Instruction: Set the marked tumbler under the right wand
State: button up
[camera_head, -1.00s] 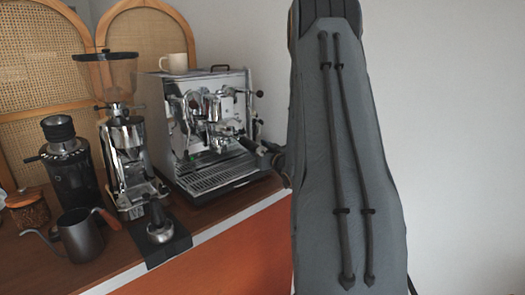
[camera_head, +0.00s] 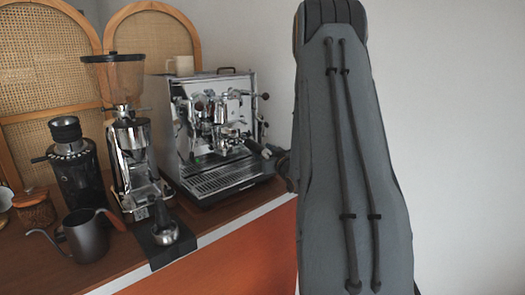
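The silver espresso machine (camera_head: 163,120) stands on the wooden counter, left of my arm. Black knobs show at its right side, but I cannot clearly make out the right wand there. A black-handled portafilter (camera_head: 258,148) juts out to the right at its front. The drip tray (camera_head: 222,179) below looks bare. My gripper is out of view; only a large grey link of my arm shows, covering the right centre.
A grinder (camera_head: 128,135) stands left of the machine, with a second dark grinder (camera_head: 75,170) beyond. A tamper (camera_head: 165,232) on a black mat (camera_head: 158,255), a dark kettle (camera_head: 86,236) and a woven-looking jar (camera_head: 35,208) crowd the counter's front left.

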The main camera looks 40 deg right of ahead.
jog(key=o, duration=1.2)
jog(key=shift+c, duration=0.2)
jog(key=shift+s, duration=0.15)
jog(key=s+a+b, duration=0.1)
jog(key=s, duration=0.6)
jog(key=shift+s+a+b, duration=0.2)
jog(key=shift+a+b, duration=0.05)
jog(key=shift+b, duration=0.1)
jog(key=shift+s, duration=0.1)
